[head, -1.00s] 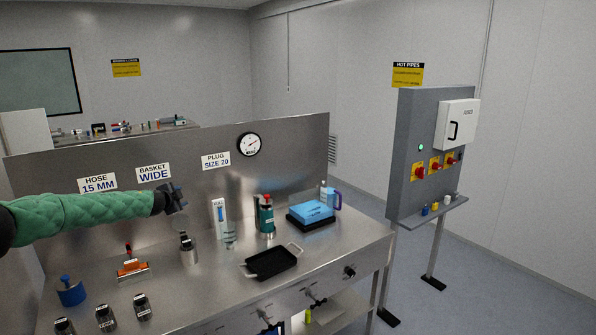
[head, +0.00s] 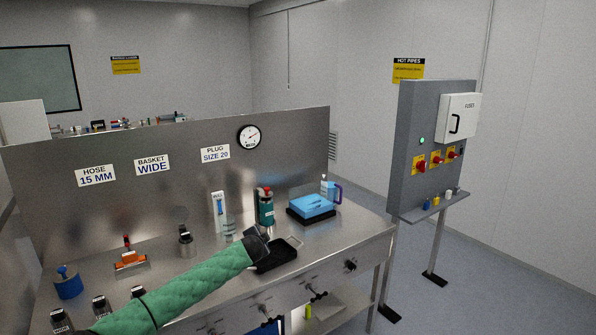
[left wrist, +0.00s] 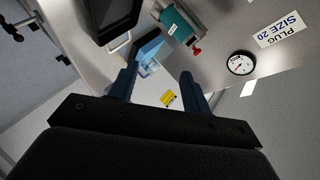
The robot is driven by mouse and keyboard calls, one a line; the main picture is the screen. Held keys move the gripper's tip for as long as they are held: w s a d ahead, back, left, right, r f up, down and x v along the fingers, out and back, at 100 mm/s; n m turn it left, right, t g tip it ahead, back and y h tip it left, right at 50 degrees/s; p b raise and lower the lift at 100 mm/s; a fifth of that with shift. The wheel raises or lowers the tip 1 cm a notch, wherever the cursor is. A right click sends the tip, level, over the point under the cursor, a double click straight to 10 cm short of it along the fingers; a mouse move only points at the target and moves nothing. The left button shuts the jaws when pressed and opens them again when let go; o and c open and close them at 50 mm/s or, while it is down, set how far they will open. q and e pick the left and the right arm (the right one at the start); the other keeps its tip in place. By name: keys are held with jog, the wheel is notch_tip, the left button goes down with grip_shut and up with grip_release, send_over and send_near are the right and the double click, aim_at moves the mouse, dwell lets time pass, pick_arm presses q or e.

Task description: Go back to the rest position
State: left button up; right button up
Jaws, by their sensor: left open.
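My left arm, in a green sleeve, reaches in from the lower left in the head view. My left gripper (head: 258,240) is above the steel bench, beside the black tray (head: 280,255) and partly in front of it. In the left wrist view the two dark blue fingers (left wrist: 160,85) stand apart with nothing between them. The tray shows at the top of that view (left wrist: 110,15). My right gripper is not in view.
The green canister (head: 265,208) stands just behind the gripper, near the blue stack (head: 311,205). The grey switch panel (head: 405,150) is right of the bench.

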pick_arm(q)
jog(key=s+a+f+n+g+b, duration=0.2)
jog(key=s+f+n, duration=0.1)
jog(key=s+f, duration=1.05)
jog(key=s+a+f+n+g+b, duration=0.1)
jog(key=s+a+f+n+g, duration=0.15)
jog(key=s+f, duration=1.1)
jog(key=s+a+f+n+g+b, duration=0.25)
jog(key=s+f, duration=0.45)
jog(key=f, duration=1.3)
jog(key=s+f+g, duration=0.1)
jog(key=s+f, duration=0.7)
jog(key=s, duration=0.7)
jog(key=s+d+f+n+g+b, duration=0.1)
jog(key=s+f+g, duration=0.1)
jog(key=s+f, duration=0.7)
jog(key=s+f+n+g+b, duration=0.1)
jog(key=s+f, duration=0.7)
jog(key=s, duration=1.3)
jog(key=shift+s+d+f+g, duration=0.2)
jog(key=shift+s+g, duration=0.15)
jog(key=shift+g, duration=0.05)
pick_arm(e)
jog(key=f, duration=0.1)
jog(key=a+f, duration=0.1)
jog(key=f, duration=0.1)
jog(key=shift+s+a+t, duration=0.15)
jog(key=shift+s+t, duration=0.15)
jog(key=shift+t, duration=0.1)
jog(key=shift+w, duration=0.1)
